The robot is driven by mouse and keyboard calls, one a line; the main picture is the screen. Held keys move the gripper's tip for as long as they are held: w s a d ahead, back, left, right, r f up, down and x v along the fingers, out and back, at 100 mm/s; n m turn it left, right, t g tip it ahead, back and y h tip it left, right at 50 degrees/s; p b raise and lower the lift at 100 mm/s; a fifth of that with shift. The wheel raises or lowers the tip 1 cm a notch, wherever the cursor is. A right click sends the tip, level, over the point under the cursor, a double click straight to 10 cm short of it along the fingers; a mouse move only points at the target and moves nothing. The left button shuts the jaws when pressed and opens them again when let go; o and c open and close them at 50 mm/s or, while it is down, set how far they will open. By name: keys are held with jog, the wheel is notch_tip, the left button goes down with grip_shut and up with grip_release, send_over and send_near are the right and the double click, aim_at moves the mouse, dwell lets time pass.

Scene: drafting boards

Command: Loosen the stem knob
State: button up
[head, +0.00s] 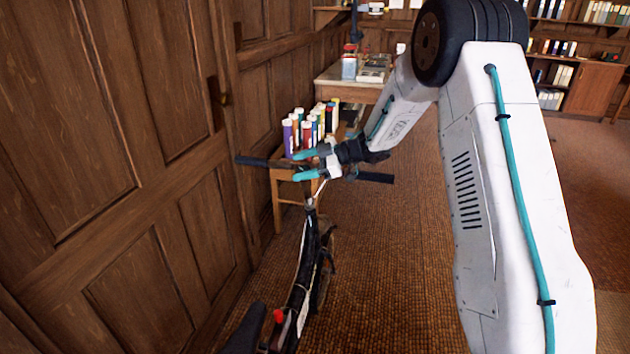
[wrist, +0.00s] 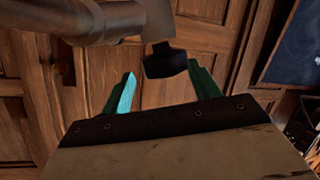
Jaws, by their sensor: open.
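A dark bicycle (head: 306,250) stands below my arm in the head view, with its handlebar (head: 375,178) running left to right past my gripper. My gripper (head: 296,166) is open at the handlebar's middle, its teal fingers pointing left. In the wrist view, the stem knob (wrist: 165,62), apparently the black block, sits just beyond and between the open fingertips (wrist: 163,84). I cannot tell if either finger touches it. A grey-brown tube (wrist: 95,25) crosses the upper left there. I cannot make out the knob in the head view.
A panelled wooden wall (head: 150,200) with a door handle runs close along the left. A small wooden stand (head: 284,176) with colourful bottles or tubes is behind the handlebar. A desk (head: 350,80) stands farther back. Carpet right of the bicycle is clear.

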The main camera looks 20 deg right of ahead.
jog(key=shift+s+r, duration=0.2)
jog(key=shift+r, duration=0.75)
jog(key=s+r, duration=0.1)
jog(key=s, duration=1.4)
jog(key=shift+s, duration=0.3)
jog(key=w+f+m+t+h, duration=0.1)
jog(key=w+m+t+h, duration=0.1)
jog(key=w, duration=0.4)
jog(key=w+f+m+t+h, duration=0.2)
jog(key=w+m+t+h, duration=0.1)
jog(key=w+m+t, duration=0.2)
jog(key=w+f+m+t+h, duration=0.2)
jog(key=w+m+t, duration=0.1)
jog(key=w, duration=0.3)
jog(key=shift+w+a+m+t+h, duration=0.2)
jog(key=shift+w+m+t+h, duration=0.2)
jog(key=shift+t, duration=0.4)
